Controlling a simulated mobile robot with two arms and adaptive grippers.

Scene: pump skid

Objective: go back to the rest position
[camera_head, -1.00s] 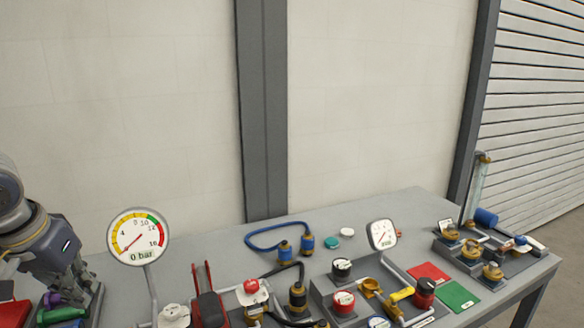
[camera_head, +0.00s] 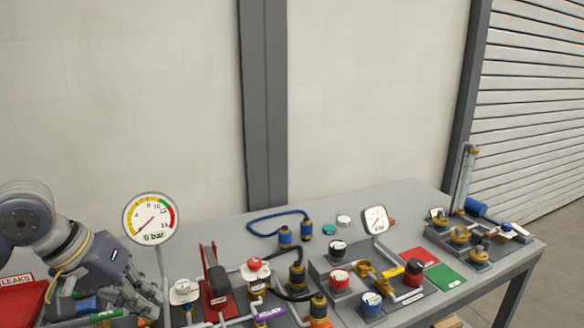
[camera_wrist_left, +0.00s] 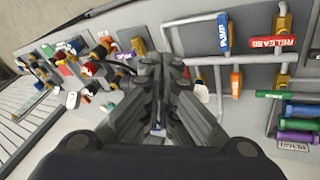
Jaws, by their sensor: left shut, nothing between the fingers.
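My left gripper (camera_head: 152,308) comes in from the left in the head view, low over the left end of the grey table, left of the large pressure gauge (camera_head: 151,218). Its fingers are shut with nothing between them. In the left wrist view the closed fingers (camera_wrist_left: 158,128) point at the table top, with the skid's pipes and valves beyond them. My right gripper is in neither view.
A red bin labelled LEAKS (camera_head: 20,300) is at the far left. A red hand pump (camera_head: 215,285), a blue hose (camera_head: 262,222) and a valve block with coloured knobs (camera_head: 340,282) stand on the table. Red and green mats (camera_head: 455,277) lie at right. The wall behind is bare.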

